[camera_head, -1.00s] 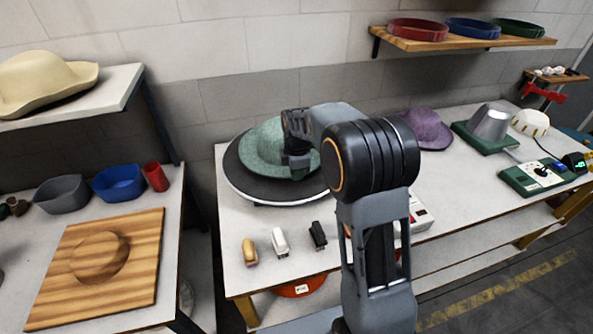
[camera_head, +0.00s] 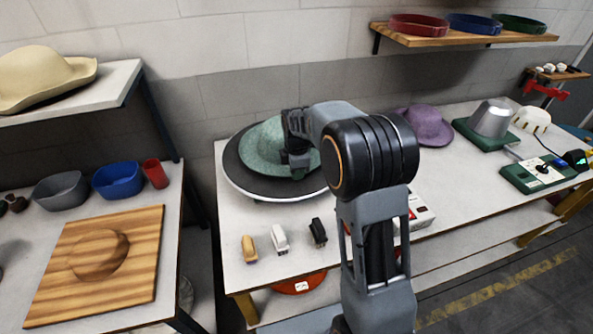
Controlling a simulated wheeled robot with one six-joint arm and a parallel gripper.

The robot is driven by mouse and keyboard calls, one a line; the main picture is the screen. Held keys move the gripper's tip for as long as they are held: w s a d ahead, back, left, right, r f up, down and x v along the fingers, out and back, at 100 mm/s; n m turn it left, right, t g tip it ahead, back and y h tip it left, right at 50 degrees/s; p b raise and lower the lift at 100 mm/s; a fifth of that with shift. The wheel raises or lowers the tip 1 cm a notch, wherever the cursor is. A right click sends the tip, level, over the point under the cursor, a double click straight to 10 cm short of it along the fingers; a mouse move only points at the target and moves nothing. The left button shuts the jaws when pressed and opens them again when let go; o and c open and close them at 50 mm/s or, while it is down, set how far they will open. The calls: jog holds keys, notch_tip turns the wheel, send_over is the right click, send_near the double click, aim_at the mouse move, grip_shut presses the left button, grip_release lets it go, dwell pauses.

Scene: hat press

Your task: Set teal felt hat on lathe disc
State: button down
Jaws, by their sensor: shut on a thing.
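The teal felt hat (camera_head: 264,152) is over the dark round lathe disc (camera_head: 240,181), on the left part of the long table. It looks low on the disc or resting on it; any small gap underneath cannot be seen. My gripper (camera_head: 296,170) is at the hat's right side, shut on the hat. My arm hides the fingertips in part and the right edge of the disc.
Several small brushes, one tan (camera_head: 249,248), stand in front of the disc. A purple hat (camera_head: 428,127) and a metal block on a green base (camera_head: 489,122) are to the right. A wooden board (camera_head: 62,268) lies on the left table. A shelf (camera_head: 460,42) hangs above.

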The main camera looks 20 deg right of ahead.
jog(key=shift+f, duration=0.2)
jog(key=c, duration=1.1)
grip_release()
notch_tip(320, 180, up, 14)
jog(key=f, duration=0.1)
jog(key=s+f+m+t, duration=0.2)
jog(key=s+m, duration=0.6)
jog(key=s, duration=0.3)
jog(key=s+f+m+t, duration=0.2)
jog(key=s+m, duration=0.7)
jog(key=s, duration=0.2)
jog(key=shift+s+a+f+b, duration=0.2)
jog(key=shift+f+b, duration=0.1)
jog(key=shift+f, duration=0.05)
